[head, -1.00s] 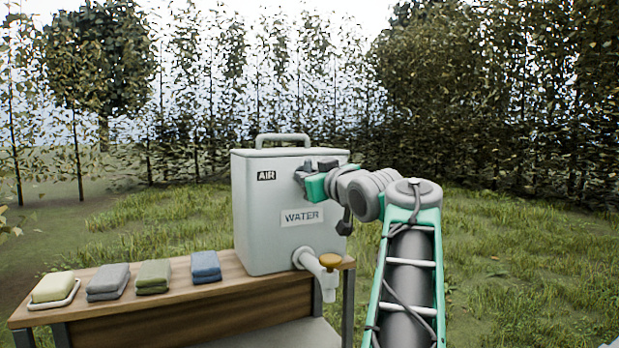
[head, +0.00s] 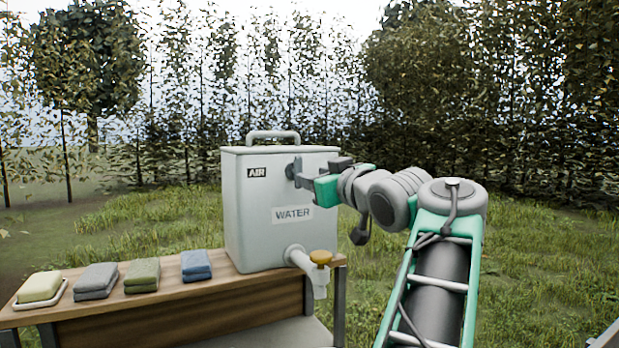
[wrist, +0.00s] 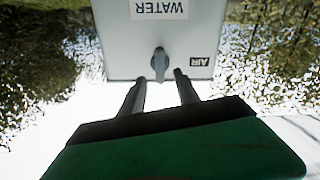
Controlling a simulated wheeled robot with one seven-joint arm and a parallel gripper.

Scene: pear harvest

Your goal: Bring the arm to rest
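My arm reaches in from the right in the head view. My gripper (head: 304,180) is just off the front of the white water tank (head: 247,215), at its upper right. In the wrist view, which is upside down, my gripper (wrist: 160,78) has its two fingers apart with nothing between them. A small grey air valve knob (wrist: 159,60) on the tank lies just beyond the fingertips, near the AIR label (wrist: 199,61). The knob (head: 292,169) also shows in the head view.
The tank stands on a wooden bench (head: 180,294). Its tap (head: 320,273) has an orange handle. A soap dish (head: 42,290) and grey, green and blue folded cloths (head: 196,264) lie to the left. Grass and trees are behind, with open space to the right.

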